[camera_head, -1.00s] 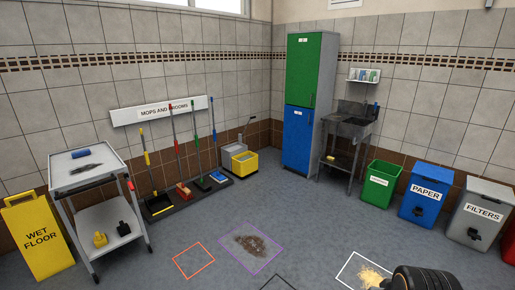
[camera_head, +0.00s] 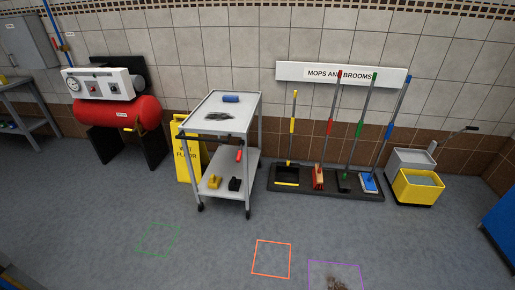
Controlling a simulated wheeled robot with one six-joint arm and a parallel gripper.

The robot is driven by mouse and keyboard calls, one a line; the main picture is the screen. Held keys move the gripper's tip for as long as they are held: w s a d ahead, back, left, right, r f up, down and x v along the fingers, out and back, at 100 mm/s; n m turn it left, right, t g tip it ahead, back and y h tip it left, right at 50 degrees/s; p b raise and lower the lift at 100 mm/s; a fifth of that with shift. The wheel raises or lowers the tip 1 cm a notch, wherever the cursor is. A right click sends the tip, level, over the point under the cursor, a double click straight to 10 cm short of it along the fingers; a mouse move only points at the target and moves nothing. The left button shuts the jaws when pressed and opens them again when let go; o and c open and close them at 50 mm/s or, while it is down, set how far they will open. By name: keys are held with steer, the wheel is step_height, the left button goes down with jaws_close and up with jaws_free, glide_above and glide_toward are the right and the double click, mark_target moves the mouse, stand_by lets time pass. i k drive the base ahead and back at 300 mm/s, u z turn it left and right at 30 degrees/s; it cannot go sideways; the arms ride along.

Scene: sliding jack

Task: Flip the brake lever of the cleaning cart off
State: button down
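The cleaning cart (camera_head: 222,128) is a grey two-shelf trolley on wheels, standing near the wall left of the middle. A red lever (camera_head: 239,155) shows at its front right side, between the two shelves; I take it for the brake lever. It hangs slightly tilted; its exact setting is too small to tell. A blue roll (camera_head: 231,98) and a dark flat item (camera_head: 218,116) lie on the top shelf. A yellow item (camera_head: 214,181) and a black item (camera_head: 235,184) are on the lower shelf. My gripper is not in view.
A yellow wet-floor sign (camera_head: 188,165) stands behind the cart's left side. A red compressor (camera_head: 117,115) is further left. A mop and broom rack (camera_head: 325,194) and a yellow bucket (camera_head: 419,187) are to the right.

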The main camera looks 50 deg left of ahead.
mark_target(241, 143)
steer(key=u, duration=0.5)
steer(key=i, duration=1.9)
steer(key=u, duration=2.1)
steer(key=i, duration=1)
steer(key=u, duration=0.95)
